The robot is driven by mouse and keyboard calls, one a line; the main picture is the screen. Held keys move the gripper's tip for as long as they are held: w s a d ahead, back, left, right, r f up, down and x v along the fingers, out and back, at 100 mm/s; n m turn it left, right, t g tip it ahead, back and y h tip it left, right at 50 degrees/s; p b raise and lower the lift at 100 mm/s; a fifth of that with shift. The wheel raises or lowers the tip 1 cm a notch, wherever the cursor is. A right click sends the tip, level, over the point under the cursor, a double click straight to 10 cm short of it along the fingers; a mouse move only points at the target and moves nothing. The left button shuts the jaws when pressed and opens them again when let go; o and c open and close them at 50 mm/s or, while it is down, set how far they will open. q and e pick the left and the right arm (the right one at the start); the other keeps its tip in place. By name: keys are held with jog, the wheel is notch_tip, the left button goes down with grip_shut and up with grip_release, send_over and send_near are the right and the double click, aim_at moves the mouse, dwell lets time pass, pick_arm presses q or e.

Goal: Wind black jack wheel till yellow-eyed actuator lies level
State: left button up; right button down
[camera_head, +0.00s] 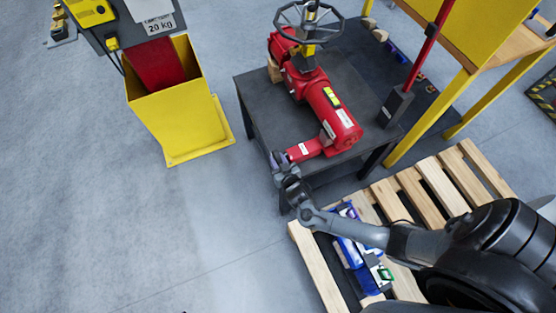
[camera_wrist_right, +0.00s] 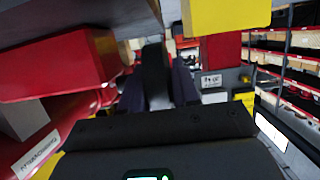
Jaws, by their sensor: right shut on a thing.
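The red actuator (camera_head: 318,95) with a yellow window on its body lies on a dark grey table. I cannot tell exactly how level it is. A large grey spoked handwheel (camera_head: 291,22) stands at its far end. My right gripper (camera_head: 280,160) is at the near left table corner, beside the short red end piece (camera_head: 305,150) of the actuator. In the right wrist view the fingers are shut on a black piece (camera_wrist_right: 155,75), seemingly the rim of the black jack wheel. Most of that wheel is hidden by the gripper. My left gripper is not in view.
A yellow bin-like stand (camera_head: 180,110) with a 20 kg label is at the left. A wooden pallet (camera_head: 310,265) with blue items lies below my right arm. A red pole on a dark block (camera_head: 397,105) stands at the table's right. The floor at lower left is clear.

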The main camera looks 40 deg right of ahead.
jog(key=shift+s+f, duration=0.15)
jog(key=shift+f, duration=0.15)
dwell(0.5)
jog(key=c, duration=1.1)
grip_release()
jog(key=shift+o, duration=0.9)
jog(key=shift+r, duration=0.15)
jog(key=shift+r, duration=0.1)
